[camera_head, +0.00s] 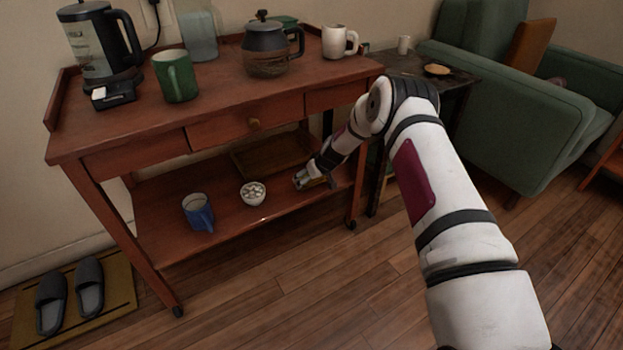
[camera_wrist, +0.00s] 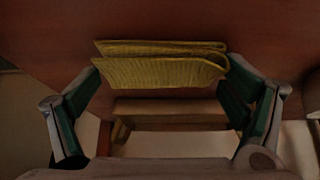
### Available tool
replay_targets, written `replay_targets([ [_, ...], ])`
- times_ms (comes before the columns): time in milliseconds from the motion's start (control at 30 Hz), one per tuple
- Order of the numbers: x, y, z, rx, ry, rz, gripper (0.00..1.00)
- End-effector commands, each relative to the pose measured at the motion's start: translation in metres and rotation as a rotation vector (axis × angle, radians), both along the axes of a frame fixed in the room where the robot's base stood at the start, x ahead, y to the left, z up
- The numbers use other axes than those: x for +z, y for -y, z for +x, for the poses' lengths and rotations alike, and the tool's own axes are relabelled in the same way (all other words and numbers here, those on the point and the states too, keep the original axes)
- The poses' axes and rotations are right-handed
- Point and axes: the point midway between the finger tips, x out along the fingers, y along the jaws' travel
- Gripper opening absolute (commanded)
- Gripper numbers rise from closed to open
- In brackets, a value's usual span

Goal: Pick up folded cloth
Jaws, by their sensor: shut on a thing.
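The folded cloth (camera_wrist: 160,71) is mustard yellow, ribbed and folded in layers. In the wrist view it lies between the two fingers of my gripper (camera_wrist: 166,82), which are shut on its left and right ends. In the head view my gripper (camera_head: 304,181) reaches in over the right part of the cart's lower shelf (camera_head: 240,218). The cloth is mostly hidden there by the gripper and wrist. I cannot tell whether the cloth still touches the shelf.
A wooden tray (camera_head: 268,156) lies behind on the lower shelf. A white bowl (camera_head: 253,193) and blue mug (camera_head: 198,212) stand left of my gripper. The cart's upper top (camera_head: 220,110) overhangs the shelf, and its front right leg (camera_head: 356,190) is close to my arm.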

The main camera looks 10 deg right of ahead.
Motion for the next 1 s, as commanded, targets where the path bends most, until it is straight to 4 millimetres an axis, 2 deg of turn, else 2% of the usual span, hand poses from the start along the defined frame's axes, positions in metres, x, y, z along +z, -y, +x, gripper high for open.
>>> replay_targets([
  [267,0.019,0.0,0.0,0.001,0.0,-0.001,0.79],
  [400,0.04,0.0,0.001,0.0,0.001,0.0,0.79],
  [567,0.04,0.002,-0.03,-0.002,-0.004,0.003,0.79],
  [800,0.046,0.005,-0.089,-0.001,-0.004,0.002,0.79],
  [1000,0.049,0.007,-0.131,-0.001,-0.002,0.001,0.79],
])
